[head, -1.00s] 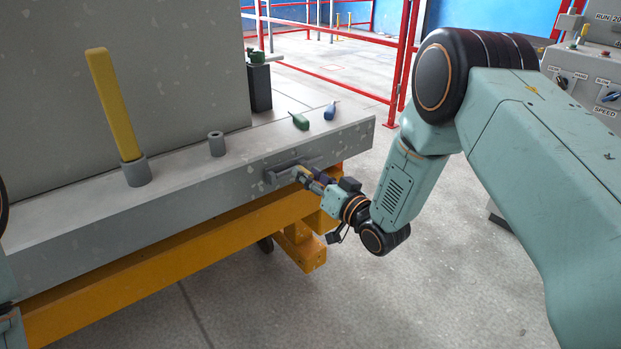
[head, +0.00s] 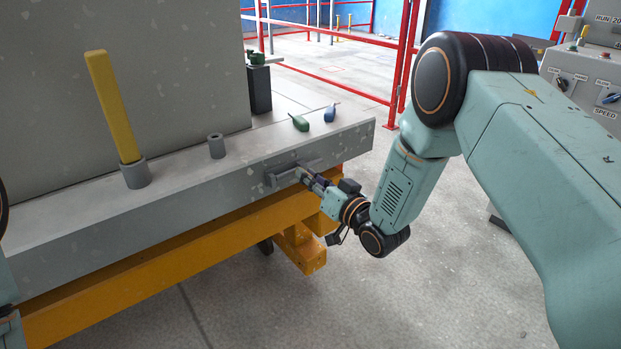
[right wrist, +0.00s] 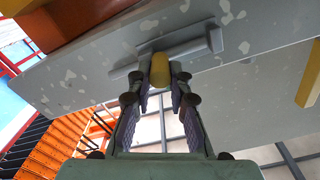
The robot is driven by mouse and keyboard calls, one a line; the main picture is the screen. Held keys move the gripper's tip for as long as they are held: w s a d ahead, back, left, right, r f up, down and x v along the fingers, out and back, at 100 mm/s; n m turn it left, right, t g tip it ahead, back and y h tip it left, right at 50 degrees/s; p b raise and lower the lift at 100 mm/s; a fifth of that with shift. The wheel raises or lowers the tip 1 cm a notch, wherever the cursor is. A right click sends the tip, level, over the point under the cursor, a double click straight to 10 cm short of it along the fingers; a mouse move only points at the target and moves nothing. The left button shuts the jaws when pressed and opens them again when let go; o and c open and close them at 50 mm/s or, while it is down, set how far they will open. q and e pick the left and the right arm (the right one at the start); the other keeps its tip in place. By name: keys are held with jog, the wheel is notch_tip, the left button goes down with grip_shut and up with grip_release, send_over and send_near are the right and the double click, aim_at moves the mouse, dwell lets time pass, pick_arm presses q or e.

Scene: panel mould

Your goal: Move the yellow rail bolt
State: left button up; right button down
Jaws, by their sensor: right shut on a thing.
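The yellow rail bolt (right wrist: 160,70) shows as a short yellow knob between the fingertips in the right wrist view. It sits at a grey bracket (head: 283,177) on the front face of the grey rail (head: 225,190). My right gripper (head: 305,175) reaches this bracket from the right and is shut on the bolt; its two dark fingers (right wrist: 160,90) stand on either side of it. In the head view the fingers largely hide the bolt. My left gripper is out of view.
On the rail's top stand a yellow bar (head: 112,105) in a grey socket (head: 136,173) and an empty grey socket (head: 216,146). A green piece (head: 299,122) and a blue piece (head: 330,112) lie near its right end. An orange beam (head: 180,259) runs below.

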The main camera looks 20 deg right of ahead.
aim_at(279, 178)
jog(key=a, duration=0.1)
jog(key=s+a+p, duration=0.1)
jog(key=a, duration=0.3)
jog(key=shift+s+p, duration=0.3)
jog(key=shift+s, duration=0.1)
jog(key=shift+a, duration=0.15)
jog(key=c, duration=1.3)
grip_release()
jog(key=shift+a, duration=0.1)
jog(key=shift+o, duration=0.4)
jog(key=shift+d, duration=0.2)
jog(key=v, duration=1.2)
jog(key=shift+f, duration=0.1)
